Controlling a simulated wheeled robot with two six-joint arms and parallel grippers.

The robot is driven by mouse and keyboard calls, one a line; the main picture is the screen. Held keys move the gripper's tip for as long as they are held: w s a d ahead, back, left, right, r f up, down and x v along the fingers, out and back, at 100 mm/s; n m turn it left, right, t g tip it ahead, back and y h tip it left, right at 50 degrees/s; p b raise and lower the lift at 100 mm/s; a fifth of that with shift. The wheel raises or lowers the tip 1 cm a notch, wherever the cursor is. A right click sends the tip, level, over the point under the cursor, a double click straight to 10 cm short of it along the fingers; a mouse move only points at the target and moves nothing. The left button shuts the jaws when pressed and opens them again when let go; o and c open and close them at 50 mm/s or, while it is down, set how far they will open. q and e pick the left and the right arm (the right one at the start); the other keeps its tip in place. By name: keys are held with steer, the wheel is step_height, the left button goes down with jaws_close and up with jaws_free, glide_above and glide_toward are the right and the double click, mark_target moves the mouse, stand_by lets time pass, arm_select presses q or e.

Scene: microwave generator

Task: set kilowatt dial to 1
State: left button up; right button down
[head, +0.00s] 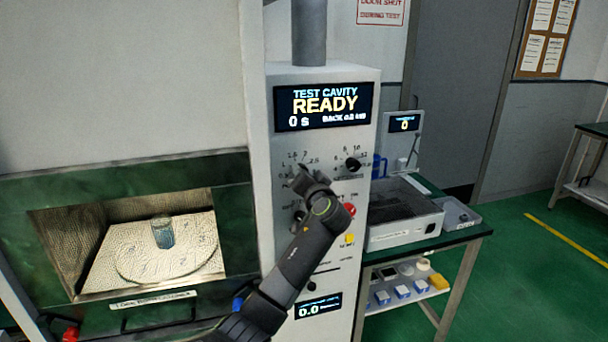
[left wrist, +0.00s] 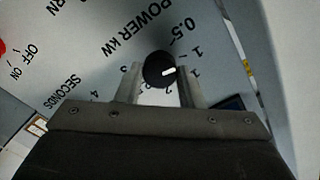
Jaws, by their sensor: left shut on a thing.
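The kilowatt dial (left wrist: 157,66) is a small black round knob with a white pointer line, under the "POWER kW" label in the left wrist view. Its pointer faces right, toward the mark around 1.5, past the 1; the right finger partly covers that number. My left gripper (left wrist: 159,78) has one finger on each side of the knob and is shut on it. In the head view my left gripper (head: 303,180) is at the panel of the generator (head: 265,240), below the scale numbers. It hides the dial there. My right gripper is not in view.
The display (head: 323,106) reads "TEST CAVITY READY". Another black knob (head: 353,164) sits right of my gripper, with a red button (head: 349,210) below it. The lit cavity at left holds a glass (head: 162,232) on a turntable. A side table (head: 455,238) stands right.

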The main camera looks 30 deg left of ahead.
arm_select(q)
steer(key=shift+m+p, duration=0.3)
steer(key=shift+m, duration=0.8)
steer(key=o, duration=1)
steer(key=b+v, duration=0.6)
steer(key=v, duration=1.1)
steer(key=shift+s, duration=0.2)
